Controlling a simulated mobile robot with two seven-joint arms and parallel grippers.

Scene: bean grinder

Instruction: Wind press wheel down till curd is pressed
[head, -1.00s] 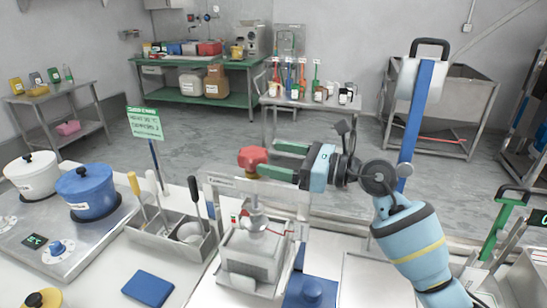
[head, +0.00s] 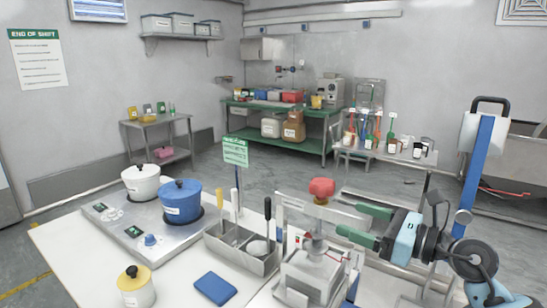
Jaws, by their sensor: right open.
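The red press wheel (head: 321,187) sits on top of the screw of a small press (head: 313,272) on the white worktop, in the lower right of the head view. The screw runs down through the frame to a pale plate over a grey-white box. The curd cannot be made out. My right gripper (head: 348,221), with two green fingers, is open and empty. It lies to the right of the wheel and slightly lower, with its fingers pointing toward the screw and apart from the wheel. My left gripper is not in view.
A tool bin (head: 242,251) with upright handles stands left of the press. A blue pot (head: 180,202) and white pot (head: 141,182) sit on a hob further left. A green sign (head: 236,151) rises behind.

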